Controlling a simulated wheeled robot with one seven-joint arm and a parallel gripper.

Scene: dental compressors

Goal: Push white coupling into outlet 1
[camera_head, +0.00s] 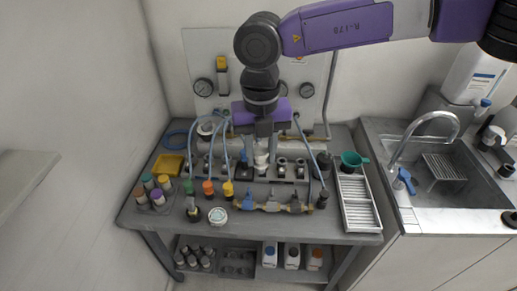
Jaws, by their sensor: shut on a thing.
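My gripper (262,145) points down over the middle of the bench and is shut on the white coupling (261,160). The coupling hangs upright below the fingers, close to a row of metal fittings (282,167) that runs across the bench. Whether the coupling touches or is seated in a fitting cannot be told from this view. I cannot read any number that marks outlet 1.
Blue hoses (224,150) loop over the bench on both sides. Coloured couplings (208,188) and a brass manifold (270,207) are in front. A yellow tray (168,165) is at left, a slatted tray (358,205) at right. A gauge panel (205,65) is behind.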

